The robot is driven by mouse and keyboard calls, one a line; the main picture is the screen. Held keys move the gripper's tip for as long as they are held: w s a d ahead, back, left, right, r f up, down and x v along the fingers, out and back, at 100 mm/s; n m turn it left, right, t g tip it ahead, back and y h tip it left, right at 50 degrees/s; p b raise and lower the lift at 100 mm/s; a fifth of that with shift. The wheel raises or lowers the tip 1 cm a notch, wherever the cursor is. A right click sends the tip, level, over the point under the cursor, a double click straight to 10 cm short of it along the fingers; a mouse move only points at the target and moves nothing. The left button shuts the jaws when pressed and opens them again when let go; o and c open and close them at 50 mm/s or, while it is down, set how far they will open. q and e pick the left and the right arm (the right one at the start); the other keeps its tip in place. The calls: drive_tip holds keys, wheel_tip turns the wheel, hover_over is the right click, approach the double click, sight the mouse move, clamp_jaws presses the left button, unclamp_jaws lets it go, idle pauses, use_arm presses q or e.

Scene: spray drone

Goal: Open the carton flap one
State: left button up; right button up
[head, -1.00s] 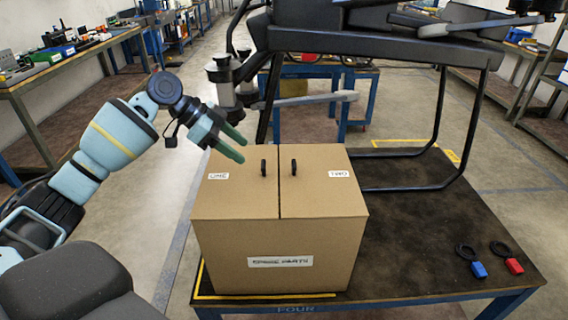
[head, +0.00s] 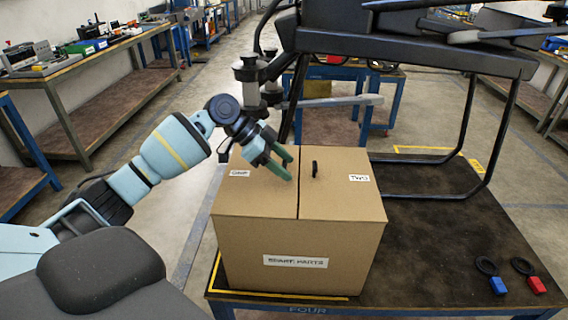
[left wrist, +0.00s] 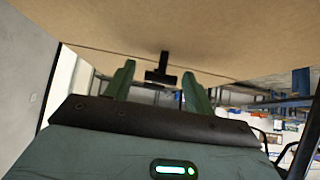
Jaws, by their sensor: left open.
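The cardboard carton (head: 255,250) stands on the dark table with both top flaps shut. Flap one (head: 250,200), labelled ONE, is the left half. Flap two (head: 345,195), labelled TWO, is the right half and has a black upright handle (head: 315,169). My left gripper (head: 288,168), with green fingers, is open over the inner part of flap one and hides its handle in the head view. In the left wrist view a black handle (left wrist: 162,70) shows between the two spread fingers (left wrist: 158,82), close to the cardboard. Contact cannot be told. My right gripper is not in view.
The dark drone frame (head: 400,45) stands behind the carton, its legs on the table (head: 430,230) to the right. Two small tagged rings, blue (head: 497,284) and red (head: 536,284), lie at the table's right. Workbenches (head: 100,80) stand at the left back.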

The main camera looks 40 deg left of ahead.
use_arm(q)
drive_tip(key=shift+w+d+f, duration=0.15)
drive_tip(key=shift+f, duration=0.05)
clamp_jaws()
idle(0.3)
